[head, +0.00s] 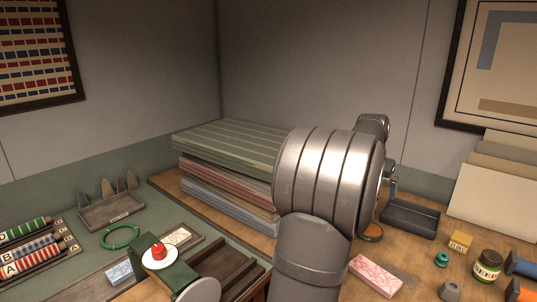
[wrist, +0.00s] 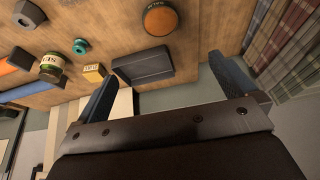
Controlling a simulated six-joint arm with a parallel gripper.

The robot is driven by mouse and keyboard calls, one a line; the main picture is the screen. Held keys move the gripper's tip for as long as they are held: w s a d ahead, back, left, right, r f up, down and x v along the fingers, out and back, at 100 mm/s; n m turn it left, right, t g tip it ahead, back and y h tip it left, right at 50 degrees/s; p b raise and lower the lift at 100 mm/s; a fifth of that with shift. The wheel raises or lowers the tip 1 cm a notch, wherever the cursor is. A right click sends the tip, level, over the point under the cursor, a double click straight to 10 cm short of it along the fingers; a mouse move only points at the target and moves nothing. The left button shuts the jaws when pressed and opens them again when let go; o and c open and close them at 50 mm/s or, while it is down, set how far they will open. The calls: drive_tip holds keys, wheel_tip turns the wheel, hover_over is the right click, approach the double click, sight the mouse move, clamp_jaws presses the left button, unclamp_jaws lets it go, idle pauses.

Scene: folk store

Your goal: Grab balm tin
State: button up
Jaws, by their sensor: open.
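The balm tin, a round, low tin with an orange-brown top and dark rim, shows in the wrist view (wrist: 160,18) at the top, lying on the wooden table. In the head view a round orange-brown piece of it (head: 372,233) shows just right of my arm, which partly hides it. My gripper (wrist: 164,68) is open and empty in the wrist view, its two blue fingers spread wide. The tin lies beyond the fingertips, apart from them. In the head view my arm hides most of the gripper.
A dark tray (head: 410,218) stands close to the tin. A yellow block (head: 460,242), green spool (head: 441,260), seed jar (head: 487,265) and pink box (head: 376,274) stand nearby. Stacked fabric (head: 225,165) rises left of my arm. Some bare wood lies around the tin.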

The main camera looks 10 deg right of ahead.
idle(0.8)
drive_tip(key=w+f+n+g+h, duration=0.1)
drive_tip(key=w+f+n+g, duration=0.2)
drive_tip(key=n, duration=1)
drive_tip(key=w+f+n, duration=0.2)
drive_tip(key=w+n, duration=0.3)
drive_tip(key=n, duration=0.9)
drive_tip(key=x, duration=1.2)
drive_tip(key=shift+s+a+f, duration=0.1)
drive_tip(key=shift+s+f, duration=0.05)
drive_tip(key=shift+s, duration=0.15)
drive_tip(key=shift+s+x, duration=0.15)
drive_tip(key=shift+x, duration=1.2)
drive_tip(key=shift+s+x, duration=0.2)
drive_tip(key=shift+x, duration=1.15)
drive_tip(key=shift+c, duration=0.4)
drive_tip(key=c, duration=1.1)
